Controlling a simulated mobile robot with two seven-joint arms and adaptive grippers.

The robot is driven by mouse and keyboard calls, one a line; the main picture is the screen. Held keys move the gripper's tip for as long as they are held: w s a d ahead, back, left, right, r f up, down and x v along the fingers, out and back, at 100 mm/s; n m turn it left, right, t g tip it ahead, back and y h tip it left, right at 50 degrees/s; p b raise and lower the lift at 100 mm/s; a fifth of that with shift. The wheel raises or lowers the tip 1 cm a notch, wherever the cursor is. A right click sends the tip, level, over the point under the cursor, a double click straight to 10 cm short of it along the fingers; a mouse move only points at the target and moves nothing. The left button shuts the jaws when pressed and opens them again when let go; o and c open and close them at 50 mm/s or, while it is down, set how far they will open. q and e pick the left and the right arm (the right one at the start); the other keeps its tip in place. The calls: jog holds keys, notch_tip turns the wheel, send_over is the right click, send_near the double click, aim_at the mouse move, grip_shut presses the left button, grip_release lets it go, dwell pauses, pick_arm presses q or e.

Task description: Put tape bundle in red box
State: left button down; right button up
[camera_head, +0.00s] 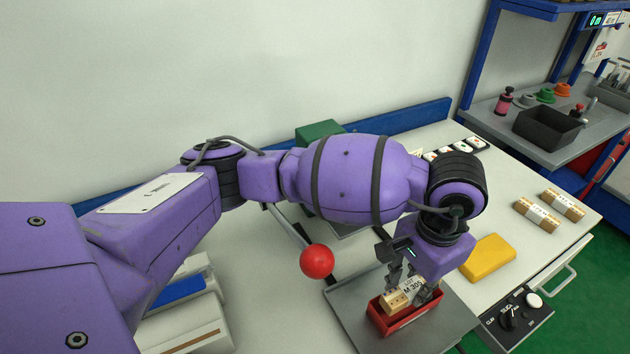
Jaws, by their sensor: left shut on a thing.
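A red box (405,317) stands on a grey plate on the table at the lower right of the head view. My left gripper (408,290) points down right over it, its fingers at the box's opening. It is shut on a tan tape bundle (393,301) with a white label, held in or just above the red box. The fingers partly hide the bundle, so I cannot tell whether it touches the box floor. My right gripper does not show.
A yellow block (488,258) lies right of the gripper. Two tan labelled bundles (537,215) lie further right. A red ball knob (317,261) stands left of the box. A control panel (515,317) is at the front edge. A dark bin (548,127) sits on the back-right shelf.

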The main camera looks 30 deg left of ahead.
pick_arm(q)
jog(key=c, duration=1.3)
grip_release()
jog(key=shift+c, duration=0.2)
notch_tip(320, 180, up, 12)
